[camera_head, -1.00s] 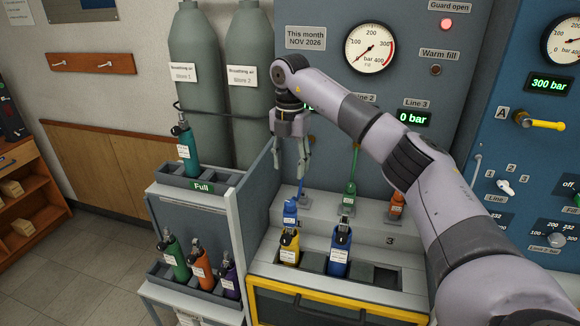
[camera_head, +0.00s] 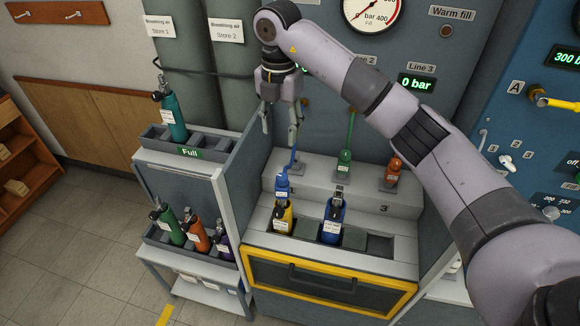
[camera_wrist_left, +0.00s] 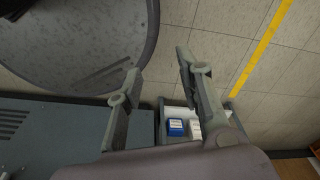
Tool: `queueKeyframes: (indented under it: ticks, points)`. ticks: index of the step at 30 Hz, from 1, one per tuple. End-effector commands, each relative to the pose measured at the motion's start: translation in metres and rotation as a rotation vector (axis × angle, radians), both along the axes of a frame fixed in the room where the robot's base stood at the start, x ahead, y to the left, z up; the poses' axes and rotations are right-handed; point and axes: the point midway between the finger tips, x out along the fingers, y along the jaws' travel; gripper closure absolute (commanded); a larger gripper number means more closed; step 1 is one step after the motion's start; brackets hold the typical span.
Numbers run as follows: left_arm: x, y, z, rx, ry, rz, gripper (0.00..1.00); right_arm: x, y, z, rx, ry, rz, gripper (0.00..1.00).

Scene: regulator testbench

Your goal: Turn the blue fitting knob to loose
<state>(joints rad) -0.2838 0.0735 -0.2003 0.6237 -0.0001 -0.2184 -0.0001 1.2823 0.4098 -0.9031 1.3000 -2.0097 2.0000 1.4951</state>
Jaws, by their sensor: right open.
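A clear gap shows between the fingertips and the fitting's body; the blue hose passes close below the fingers. Whether the knob is loose or tight cannot be told at this size. My left gripper (camera_wrist_left: 158,65) shows only in the left wrist view, open and empty, over the floor and a low shelf.
A green fitting (camera_head: 344,160) and an orange fitting (camera_head: 393,169) stand to the right. A blue cylinder (camera_head: 332,221) sits beside the yellow one in the yellow-framed bench (camera_head: 330,290). The rack (camera_head: 195,170) stands left; its top holds a teal cylinder (camera_head: 171,115).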

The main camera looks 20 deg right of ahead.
Motion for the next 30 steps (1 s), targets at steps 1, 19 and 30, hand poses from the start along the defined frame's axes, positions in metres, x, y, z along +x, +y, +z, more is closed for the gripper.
queueKeyframes:
  ticks: [1, 19, 30]
  points:
    - [-0.018, 0.004, 0.001, 0.005, 0.027, -0.001, 0.66, -0.001, 0.0, -0.01, 0.001, 0.006, 0.0, 0.53]
    - [0.003, 0.005, 0.048, 0.005, -0.007, -0.002, 0.66, -0.001, 0.0, -0.131, 0.0, 0.004, -0.001, 0.53]
    - [-0.023, 0.005, 0.05, 0.007, 0.032, -0.001, 0.66, 0.0, -0.001, -0.154, 0.0, 0.0, -0.001, 0.53]
